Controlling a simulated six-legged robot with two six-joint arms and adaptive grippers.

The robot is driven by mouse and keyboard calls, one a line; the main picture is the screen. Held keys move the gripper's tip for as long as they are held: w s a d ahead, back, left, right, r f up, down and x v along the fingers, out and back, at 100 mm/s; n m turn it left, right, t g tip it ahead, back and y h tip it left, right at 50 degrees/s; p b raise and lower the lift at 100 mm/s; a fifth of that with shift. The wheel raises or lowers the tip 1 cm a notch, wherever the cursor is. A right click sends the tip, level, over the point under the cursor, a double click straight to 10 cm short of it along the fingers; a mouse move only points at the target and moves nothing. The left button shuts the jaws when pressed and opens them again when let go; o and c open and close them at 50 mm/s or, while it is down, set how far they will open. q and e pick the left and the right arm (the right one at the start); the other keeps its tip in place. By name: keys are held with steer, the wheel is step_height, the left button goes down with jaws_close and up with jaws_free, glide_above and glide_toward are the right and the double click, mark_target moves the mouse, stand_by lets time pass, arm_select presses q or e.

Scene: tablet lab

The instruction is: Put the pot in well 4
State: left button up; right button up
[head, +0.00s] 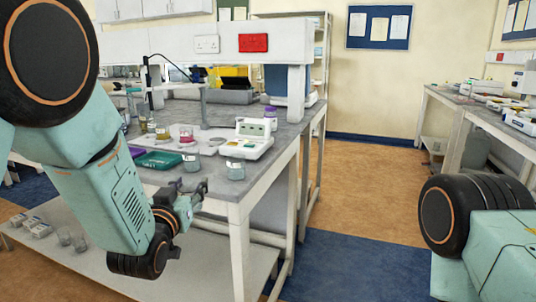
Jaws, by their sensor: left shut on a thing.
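My left gripper (189,196) is at the near edge of the lab bench (219,188), in front of the glass jars. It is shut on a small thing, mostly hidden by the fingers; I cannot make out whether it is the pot. A clear glass jar (236,169) stands near the bench corner, right of the gripper. Another clear jar (191,162) stands behind the gripper. A jar with a purple lid (271,113) stands farther back. I cannot make out any numbered well. My right arm shows at the lower right, but its gripper is out of view.
A white instrument (249,138) sits on the bench's right side. A green tray (158,160) lies left of the jars, with a beaker of pink liquid (186,134) behind. Several small containers stand on the lower shelf (110,262). Open floor (365,200) lies to the right.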

arm_select(q)
steer(key=shift+y, duration=0.4)
steer(key=s+f, duration=0.2)
steer(key=f, duration=0.1)
steer(key=s+f, duration=0.5)
steer(key=f, duration=0.1)
steer(key=shift+s+f, duration=0.25)
steer(key=shift+s, duration=0.15)
steer(key=shift+n, duration=0.4)
steer(key=s+f, duration=0.1)
steer(key=s, duration=0.2)
steer(key=s+f, duration=0.2)
steer(key=s, duration=0.1)
steer(key=s+f, duration=0.2)
steer(key=s, duration=0.2)
steer(key=shift+f, duration=0.2)
steer(key=shift+w+a, duration=0.1)
steer(key=shift+w, duration=0.05)
